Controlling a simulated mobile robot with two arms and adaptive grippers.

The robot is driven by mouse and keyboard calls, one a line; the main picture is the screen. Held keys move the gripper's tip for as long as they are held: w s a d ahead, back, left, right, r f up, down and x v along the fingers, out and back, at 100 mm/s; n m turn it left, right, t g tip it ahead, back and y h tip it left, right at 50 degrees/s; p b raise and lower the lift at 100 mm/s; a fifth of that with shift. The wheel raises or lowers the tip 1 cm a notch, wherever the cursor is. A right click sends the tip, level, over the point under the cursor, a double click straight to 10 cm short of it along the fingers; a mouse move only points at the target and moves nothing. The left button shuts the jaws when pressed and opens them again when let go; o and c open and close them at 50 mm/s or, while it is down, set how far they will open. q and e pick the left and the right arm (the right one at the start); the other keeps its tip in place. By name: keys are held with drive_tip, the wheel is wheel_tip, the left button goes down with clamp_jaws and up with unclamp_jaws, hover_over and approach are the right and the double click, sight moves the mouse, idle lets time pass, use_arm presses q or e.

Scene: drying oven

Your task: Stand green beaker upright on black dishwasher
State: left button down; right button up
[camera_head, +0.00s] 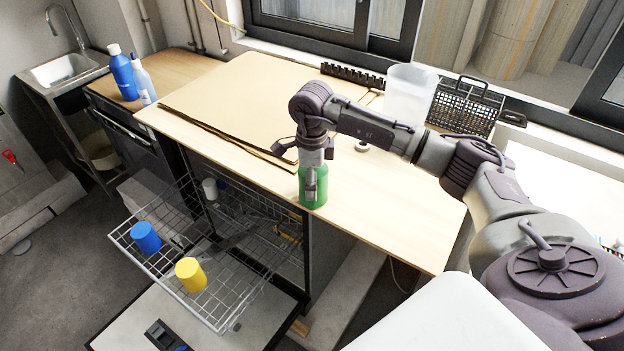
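The green beaker (321,189) is upright at the front edge of the light wooden top (390,215) over the black dishwasher (307,245). Its base appears to touch the top, though this is hard to confirm. My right arm comes in from the right, and my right gripper (312,192) points down at the beaker. One finger shows in front of the beaker's near side; the other is hidden, so its grip is unclear. The dishwasher is open with its wire rack (222,312) out. My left gripper is not in view.
A blue cup (146,237) and a yellow cup (190,274) are on the rack. A brown board (245,95) covers the top's left part. A clear container (408,95) and a black basket (465,106) stand at the back. The top's front right is bare.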

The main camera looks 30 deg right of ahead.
drive_tip(key=shift+f, duration=0.3)
idle(0.5)
drive_tip(key=o, duration=1.4)
wheel_tip(320, 180, up, 12)
drive_tip(key=shift+r, duration=0.1)
